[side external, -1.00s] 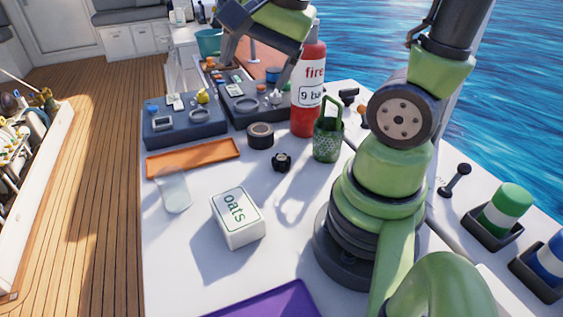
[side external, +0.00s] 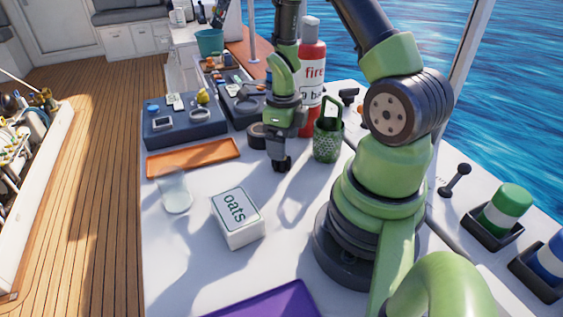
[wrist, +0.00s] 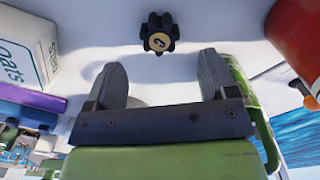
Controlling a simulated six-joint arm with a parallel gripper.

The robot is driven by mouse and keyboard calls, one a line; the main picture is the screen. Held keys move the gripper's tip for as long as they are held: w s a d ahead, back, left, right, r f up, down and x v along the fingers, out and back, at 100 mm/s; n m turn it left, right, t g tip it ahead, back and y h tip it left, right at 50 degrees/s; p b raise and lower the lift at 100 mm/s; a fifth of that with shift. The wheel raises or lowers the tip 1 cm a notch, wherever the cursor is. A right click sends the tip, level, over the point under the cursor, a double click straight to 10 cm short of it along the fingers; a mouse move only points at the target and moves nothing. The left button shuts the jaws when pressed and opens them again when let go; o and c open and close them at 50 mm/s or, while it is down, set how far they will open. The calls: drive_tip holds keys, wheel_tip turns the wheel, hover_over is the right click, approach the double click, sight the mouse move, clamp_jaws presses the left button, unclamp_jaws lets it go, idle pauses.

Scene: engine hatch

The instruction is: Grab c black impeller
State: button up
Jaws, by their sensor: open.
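The black impeller (wrist: 159,33) shows in the wrist view at the top centre, a small lobed black part with a gold disc marked with a letter. It lies on the white table just beyond the fingertips. My gripper (wrist: 162,75) is open, with its two grey fingers spread to either side of the impeller's line and nothing between them.
A green basket (side external: 327,142) and a red fire extinguisher (side external: 311,75) stand close on the right. An orange tray (side external: 192,158), a clear glass (side external: 174,192) and an oats box (side external: 238,217) lie left and in front.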

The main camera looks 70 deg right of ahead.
drive_tip(key=shift+f, duration=2.75)
drive_tip(key=c, duration=1)
